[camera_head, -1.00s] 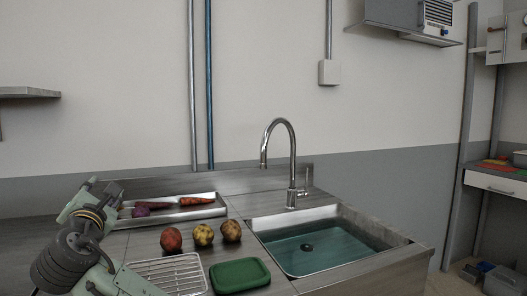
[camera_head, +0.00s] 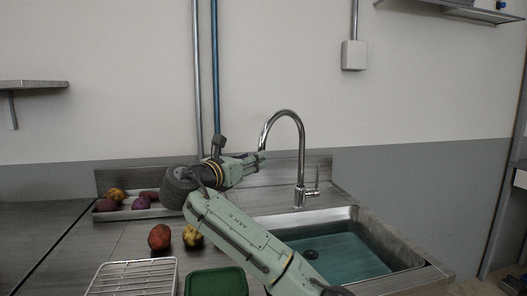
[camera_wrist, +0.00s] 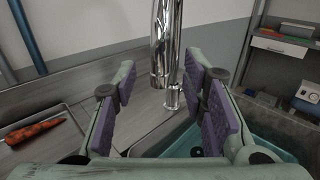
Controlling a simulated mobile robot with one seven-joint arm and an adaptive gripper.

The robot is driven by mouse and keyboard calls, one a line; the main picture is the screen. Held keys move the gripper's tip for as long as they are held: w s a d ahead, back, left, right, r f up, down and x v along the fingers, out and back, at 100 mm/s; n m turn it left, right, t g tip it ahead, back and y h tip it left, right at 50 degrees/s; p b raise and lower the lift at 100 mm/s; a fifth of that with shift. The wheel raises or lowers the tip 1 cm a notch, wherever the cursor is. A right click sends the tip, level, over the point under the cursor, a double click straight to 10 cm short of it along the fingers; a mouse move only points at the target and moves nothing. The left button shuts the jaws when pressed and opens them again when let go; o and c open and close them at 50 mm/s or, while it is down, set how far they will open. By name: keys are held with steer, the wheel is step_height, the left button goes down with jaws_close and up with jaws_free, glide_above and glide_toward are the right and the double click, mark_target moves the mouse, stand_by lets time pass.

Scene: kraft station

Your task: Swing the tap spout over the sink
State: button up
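The chrome tap (camera_head: 300,165) stands upright behind the sink (camera_head: 352,213). Its curved spout (camera_head: 281,113) arches to the left, with its end over the counter beside the sink's back left corner. My gripper (camera_head: 262,156) is raised at the spout's end. In the wrist view the gripper (camera_wrist: 160,62) is open, its purple-padded fingers on either side of the hanging spout (camera_wrist: 162,45). Gaps show between the spout and both pads, though I cannot tell exactly how deep the spout sits between them. The tap's base shows behind.
A tray (camera_head: 120,214) of vegetables lies at the back left. A red potato (camera_head: 159,237), a yellow potato (camera_head: 193,236), a wire rack (camera_head: 132,278) and a green container (camera_head: 216,282) lie on the counter below my arm. A carrot (camera_wrist: 35,131) shows at left in the wrist view.

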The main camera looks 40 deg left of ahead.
steer(key=w, duration=0.3)
steer(key=w+p, duration=0.1)
steer(key=w, duration=0.2)
steer(key=shift+a, duration=0.2)
steer(key=shift+c, duration=0.4)
jaws_close()
